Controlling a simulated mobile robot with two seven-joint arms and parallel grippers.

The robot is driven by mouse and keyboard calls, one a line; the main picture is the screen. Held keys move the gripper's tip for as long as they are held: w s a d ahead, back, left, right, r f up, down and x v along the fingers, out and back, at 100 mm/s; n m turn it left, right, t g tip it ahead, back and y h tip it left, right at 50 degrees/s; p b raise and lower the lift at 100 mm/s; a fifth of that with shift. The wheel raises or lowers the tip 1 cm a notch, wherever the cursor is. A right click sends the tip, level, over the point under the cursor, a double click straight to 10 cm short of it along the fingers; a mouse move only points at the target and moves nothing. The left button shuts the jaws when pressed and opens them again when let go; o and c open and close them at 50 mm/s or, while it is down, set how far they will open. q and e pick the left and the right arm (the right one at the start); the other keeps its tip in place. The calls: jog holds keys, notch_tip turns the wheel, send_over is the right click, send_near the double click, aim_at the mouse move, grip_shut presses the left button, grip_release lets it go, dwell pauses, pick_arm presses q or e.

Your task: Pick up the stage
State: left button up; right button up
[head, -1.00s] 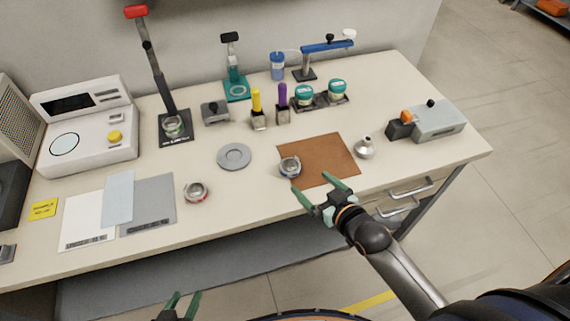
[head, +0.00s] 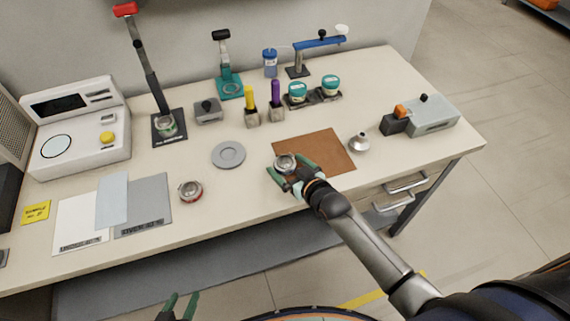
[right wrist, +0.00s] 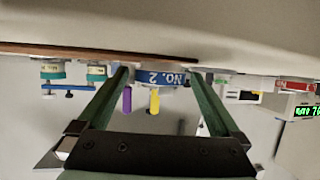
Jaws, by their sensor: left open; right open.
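A round metal stage (head: 285,161) with a blue band sits on the brown mat (head: 326,150) in the head view. In the right wrist view its blue band (right wrist: 163,78) reads "NO. 2" upside down and lies between the fingertips. My right gripper (head: 287,168) is open, low over the mat's left edge, with one finger on either side of this stage; I cannot tell whether they touch it. A similar round metal part with a red band (head: 190,191) stands on the bare table to the left. My left gripper (head: 181,304) is open and empty at the bottom edge, partly cut off.
A grey disc (head: 228,155) lies left of the mat and a small metal funnel-like part (head: 359,143) stands to its right. Yellow (head: 250,98) and purple (head: 275,93) handled tools stand behind. A press (head: 169,124) holds a green-banded part.

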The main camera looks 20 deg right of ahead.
jog(key=shift+c, duration=0.2)
jog(key=c, duration=1.4)
